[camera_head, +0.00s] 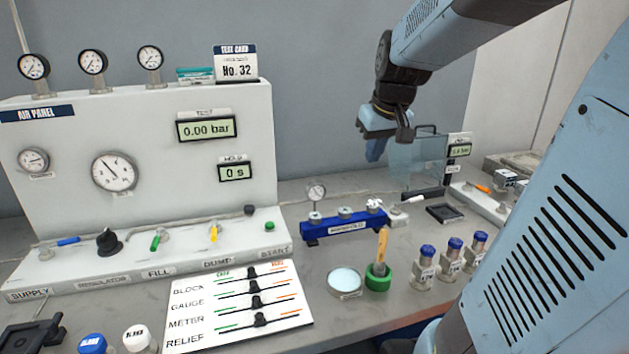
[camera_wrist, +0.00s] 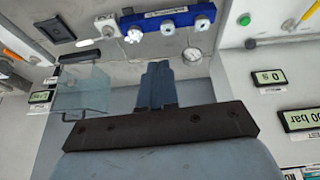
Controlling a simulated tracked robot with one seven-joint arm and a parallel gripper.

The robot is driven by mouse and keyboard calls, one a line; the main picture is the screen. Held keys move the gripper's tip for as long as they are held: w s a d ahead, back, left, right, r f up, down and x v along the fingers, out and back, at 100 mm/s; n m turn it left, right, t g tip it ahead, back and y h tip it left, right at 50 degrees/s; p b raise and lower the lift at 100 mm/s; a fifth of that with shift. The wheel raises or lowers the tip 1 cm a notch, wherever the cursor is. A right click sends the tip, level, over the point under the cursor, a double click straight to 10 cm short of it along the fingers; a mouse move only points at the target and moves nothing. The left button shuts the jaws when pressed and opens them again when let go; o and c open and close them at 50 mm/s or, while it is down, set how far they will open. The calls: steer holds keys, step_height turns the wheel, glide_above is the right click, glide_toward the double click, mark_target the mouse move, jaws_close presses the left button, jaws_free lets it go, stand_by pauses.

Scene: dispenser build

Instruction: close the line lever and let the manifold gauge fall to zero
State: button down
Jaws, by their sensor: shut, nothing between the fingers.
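The blue manifold block (camera_head: 345,226) lies on the bench with several pale knobs on top. Its small round gauge (camera_head: 316,190) stands at the left end; the needle is too small to read. A white lever-like fitting (camera_head: 376,203) is at the right end. In the wrist view the manifold (camera_wrist: 165,27), gauge (camera_wrist: 192,56) and white fitting (camera_wrist: 132,33) show upside down. An orange-handled lever (camera_head: 483,188) lies farther right. No visible label says which is the line lever. My gripper (camera_head: 375,153) is shut and empty, above the bench beyond the manifold, touching nothing; its blue fingers (camera_wrist: 158,68) show together.
A clear shield (camera_head: 417,160) stands just right of my gripper. The air panel (camera_head: 150,130) with gauges and coloured levers fills the left. A green holder (camera_head: 378,278) with a wooden handle, a dish (camera_head: 345,280) and blue-capped bottles (camera_head: 425,262) stand in front.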

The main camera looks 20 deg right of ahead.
steer(key=w+d+f, duration=0.3)
steer(key=w+d, duration=0.5)
steer(key=d, duration=0.2)
glide_above(410, 201)
steer(key=w+d, duration=0.3)
steer(key=shift+g, duration=0.3)
steer(key=f, duration=0.5)
steer(key=shift+s+f, duration=0.25)
steer(key=shift+f, duration=0.15)
steer(key=shift+f, duration=0.1)
steer(key=shift+s+f, duration=0.2)
steer(key=shift+f, duration=4.75)
steer(key=shift+s+d, duration=0.15)
steer(key=shift+d, duration=0.1)
